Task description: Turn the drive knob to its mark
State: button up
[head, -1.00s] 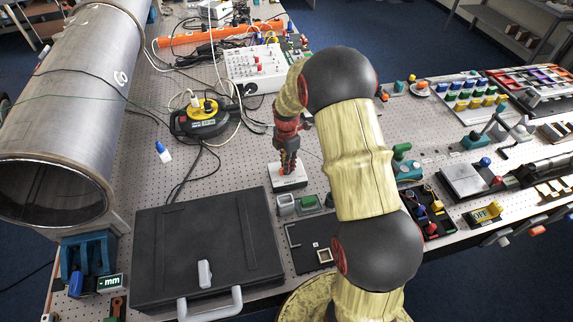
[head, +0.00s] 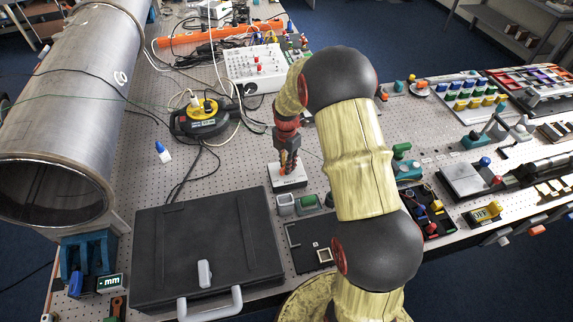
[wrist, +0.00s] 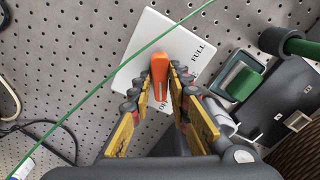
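The drive knob (wrist: 160,69) is an orange lever on a white plate (wrist: 139,62) printed FULL and, partly covered, OFF. In the wrist view its rounded end points up the picture, at an angle to the plate's edges. My gripper (wrist: 162,80) has one finger close along each side of the knob and looks shut on it; the contact faces are hard to see. In the head view my gripper (head: 288,160) is upright over the white plate (head: 289,183), and the knob is mostly hidden by the fingers. I cannot make out the mark.
A green-topped block (wrist: 240,83) stands to the right. In the head view a black case (head: 205,245), a yellow-black reel (head: 203,112) and a large pipe (head: 75,85) lie to the left.

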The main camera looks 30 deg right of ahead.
jog(key=o, duration=0.4)
notch_tip(320, 180, up, 12)
dwell(0.7)
dwell(0.4)
